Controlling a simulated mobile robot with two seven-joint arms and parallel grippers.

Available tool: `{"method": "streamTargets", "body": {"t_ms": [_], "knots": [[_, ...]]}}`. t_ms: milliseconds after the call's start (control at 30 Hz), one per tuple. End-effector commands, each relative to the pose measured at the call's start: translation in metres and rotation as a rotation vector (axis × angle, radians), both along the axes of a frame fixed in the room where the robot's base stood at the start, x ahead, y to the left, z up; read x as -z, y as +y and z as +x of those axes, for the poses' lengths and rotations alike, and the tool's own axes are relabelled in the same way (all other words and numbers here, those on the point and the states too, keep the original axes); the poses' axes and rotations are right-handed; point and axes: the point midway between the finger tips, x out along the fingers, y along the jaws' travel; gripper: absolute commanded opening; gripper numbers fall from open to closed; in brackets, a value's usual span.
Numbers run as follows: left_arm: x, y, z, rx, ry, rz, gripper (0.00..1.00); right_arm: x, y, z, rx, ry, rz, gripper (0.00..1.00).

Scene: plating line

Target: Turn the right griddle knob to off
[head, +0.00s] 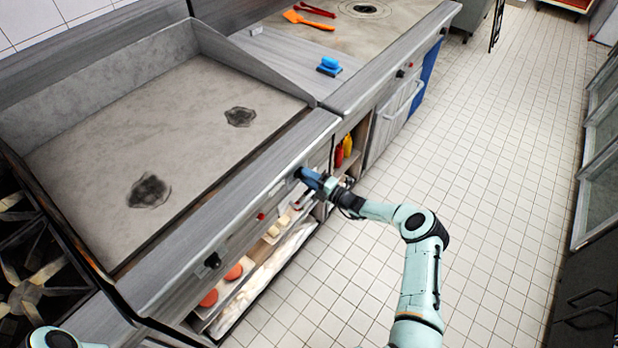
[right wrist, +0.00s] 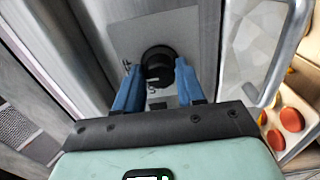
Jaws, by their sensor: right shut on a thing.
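The right griddle knob (right wrist: 158,58) is a round black knob on a grey metal plate, between the blue fingers of my right gripper (right wrist: 158,82) in the right wrist view. In the head view my right gripper (head: 307,177) reaches the right end of the griddle's front panel and mostly hides this knob. The gripper is shut on the knob. The left griddle knob (head: 212,260) is black and stands clear at the panel's left part. The griddle (head: 180,120) has a grey plate with two dark burnt patches. My left gripper is out of view.
A red indicator light (head: 261,215) sits between the knobs. Below the panel is an open shelf with red patties (head: 234,271). Red and yellow bottles (head: 347,146) stand on a shelf to the right. The tiled floor (head: 480,150) at right is clear.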

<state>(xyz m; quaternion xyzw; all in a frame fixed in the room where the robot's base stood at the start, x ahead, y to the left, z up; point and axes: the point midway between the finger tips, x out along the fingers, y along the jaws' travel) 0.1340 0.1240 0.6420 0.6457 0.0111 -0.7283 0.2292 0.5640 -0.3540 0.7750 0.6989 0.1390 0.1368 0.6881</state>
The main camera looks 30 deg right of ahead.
Motion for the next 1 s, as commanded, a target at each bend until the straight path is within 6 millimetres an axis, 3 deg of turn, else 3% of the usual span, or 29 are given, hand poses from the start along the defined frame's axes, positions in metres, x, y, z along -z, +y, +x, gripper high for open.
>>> {"method": "streamTargets", "body": {"t_ms": [133,167,233,667,1000], "knots": [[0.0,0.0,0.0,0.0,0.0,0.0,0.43,0.0,0.0,0.0,0.001,0.0,0.002,0.08],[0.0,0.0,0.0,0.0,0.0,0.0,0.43,0.0,0.0,0.0,0.001,0.0,0.002,0.42],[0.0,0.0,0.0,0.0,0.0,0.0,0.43,0.0,0.0,0.0,0.0,0.0,0.002,0.63],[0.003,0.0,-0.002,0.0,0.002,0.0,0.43,0.001,-0.005,-0.01,0.002,0.001,-0.001,0.63],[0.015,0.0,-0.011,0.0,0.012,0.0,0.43,0.002,-0.033,-0.077,0.003,0.003,0.0,0.63]]}}
